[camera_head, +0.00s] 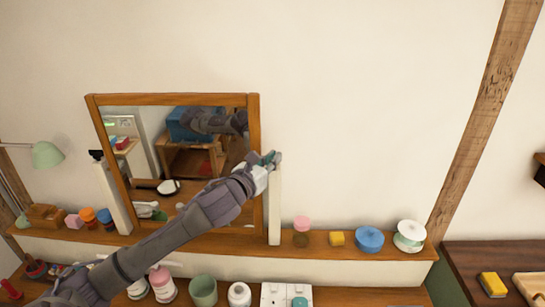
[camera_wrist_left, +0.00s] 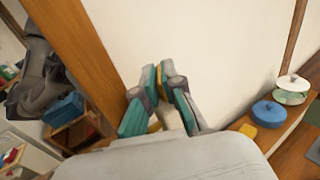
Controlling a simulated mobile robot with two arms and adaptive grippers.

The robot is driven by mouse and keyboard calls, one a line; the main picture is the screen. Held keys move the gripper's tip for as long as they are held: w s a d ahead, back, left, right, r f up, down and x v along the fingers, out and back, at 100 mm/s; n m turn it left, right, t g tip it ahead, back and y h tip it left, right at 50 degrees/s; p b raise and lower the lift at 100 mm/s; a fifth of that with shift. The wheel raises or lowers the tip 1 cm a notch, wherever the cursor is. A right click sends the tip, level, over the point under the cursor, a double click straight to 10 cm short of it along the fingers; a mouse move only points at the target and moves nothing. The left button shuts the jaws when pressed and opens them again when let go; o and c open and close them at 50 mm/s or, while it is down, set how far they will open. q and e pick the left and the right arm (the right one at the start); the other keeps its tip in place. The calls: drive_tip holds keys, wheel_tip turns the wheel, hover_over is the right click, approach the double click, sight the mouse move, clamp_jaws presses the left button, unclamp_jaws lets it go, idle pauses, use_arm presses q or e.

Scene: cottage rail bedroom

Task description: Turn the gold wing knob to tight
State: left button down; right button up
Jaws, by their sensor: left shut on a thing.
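The tilting mirror (camera_head: 177,160) has a wooden frame and stands between two white posts on the shelf. My left gripper (camera_head: 274,158) is at the top of the right post (camera_head: 274,205), beside the mirror frame's right edge. In the left wrist view its teal-padded fingers (camera_wrist_left: 163,72) are closed together on the gold wing knob (camera_wrist_left: 165,69), of which only a sliver shows between the fingertips. The rest of the knob is hidden by the fingers. A dark knob (camera_head: 96,155) sits at the left post. My right gripper is not in view.
The shelf holds a yellow block (camera_head: 337,239), a blue lidded pot (camera_head: 369,240) and a white-and-green pot (camera_head: 410,236) to the right. Several jars stand below my left arm. The wall right of the post is clear.

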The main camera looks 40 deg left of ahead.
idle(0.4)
use_arm(q)
drive_tip(key=c, duration=1.3)
unclamp_jaws()
drive_tip(key=shift+d+r, duration=0.1)
drive_tip(key=shift+d, duration=0.1)
drive_tip(key=shift+a, duration=0.15)
drive_tip(key=shift+s, duration=0.25)
drive_tip(key=s, duration=0.7)
drive_tip(key=shift+s+d, duration=0.25)
drive_tip(key=shift+d, duration=0.1)
